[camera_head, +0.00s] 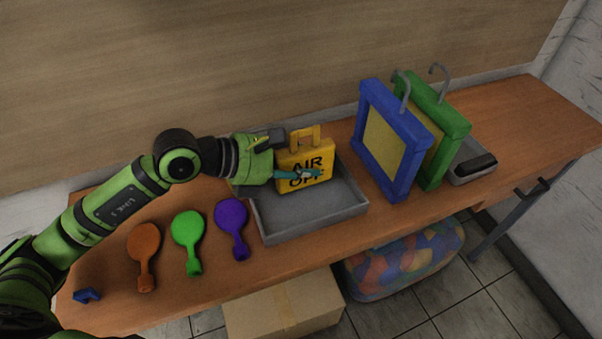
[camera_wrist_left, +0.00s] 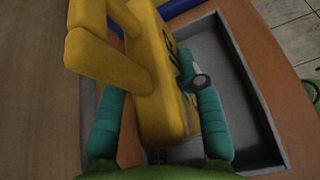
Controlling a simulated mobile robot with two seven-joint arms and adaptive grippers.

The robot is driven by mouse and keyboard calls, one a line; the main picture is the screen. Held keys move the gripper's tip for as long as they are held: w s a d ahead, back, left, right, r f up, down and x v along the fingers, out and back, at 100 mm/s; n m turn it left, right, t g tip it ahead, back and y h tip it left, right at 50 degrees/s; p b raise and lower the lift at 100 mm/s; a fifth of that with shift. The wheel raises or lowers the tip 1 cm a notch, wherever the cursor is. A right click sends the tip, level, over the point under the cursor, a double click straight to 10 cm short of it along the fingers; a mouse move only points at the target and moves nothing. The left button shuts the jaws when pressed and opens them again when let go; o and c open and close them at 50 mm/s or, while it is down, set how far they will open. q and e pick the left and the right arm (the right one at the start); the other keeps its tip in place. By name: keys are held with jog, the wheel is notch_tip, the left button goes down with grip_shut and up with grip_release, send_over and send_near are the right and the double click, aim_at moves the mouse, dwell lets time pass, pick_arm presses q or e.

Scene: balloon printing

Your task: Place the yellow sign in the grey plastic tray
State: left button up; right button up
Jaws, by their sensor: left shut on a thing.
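The yellow sign (camera_head: 307,160) reads "AIR OFF" and has a yellow handle on top. It is upright, over the back part of the grey plastic tray (camera_head: 313,227). My left gripper (camera_head: 306,175) is shut on the sign, with one teal finger across its lettered face. In the left wrist view, the sign (camera_wrist_left: 165,110) sits between the two teal fingers of the left gripper (camera_wrist_left: 160,125), and the tray (camera_wrist_left: 262,125) lies beneath and to the right. I cannot tell whether the sign's bottom touches the tray floor. My right gripper is not in view.
Orange (camera_head: 144,243), green (camera_head: 187,229) and purple (camera_head: 231,216) paddles lie left of the tray. A blue frame (camera_head: 362,130) and a green frame (camera_head: 455,125) stand to its right. A small tray with a black item (camera_head: 477,165) is beyond them. A blue piece (camera_head: 87,295) lies front left.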

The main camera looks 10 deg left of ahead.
pick_arm(q)
notch_tip(320, 180, down, 3)
jog(key=shift+f+p, duration=0.2)
jog(key=shift+p, duration=0.15)
jog(key=shift+f, duration=0.3)
jog(key=shift+f, duration=0.2)
jog(key=o, duration=1.2)
jog(key=shift+c, duration=0.2)
jog(key=shift+r, duration=0.1)
